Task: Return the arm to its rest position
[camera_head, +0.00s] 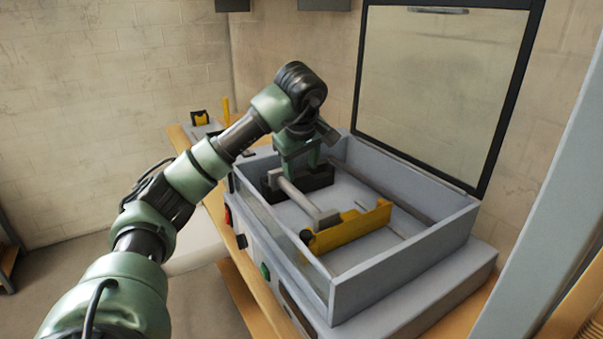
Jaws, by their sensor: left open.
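My left gripper (299,166) points down at the box's far left part, above or beside a dark block (318,179). Its jaws are open; whether they touch the block cannot be told. A light grey bar (296,196) runs from near the gripper to a yellow bracket (352,228) inside the box. The gripper partly hides the dark block. My right gripper is out of view.
The black-framed glass lid (440,95) stands raised behind the box. A wooden table (243,300) carries the machine. A small tray with yellow and black items (202,119) lies at the back left. A grey upright (545,200) stands at the right.

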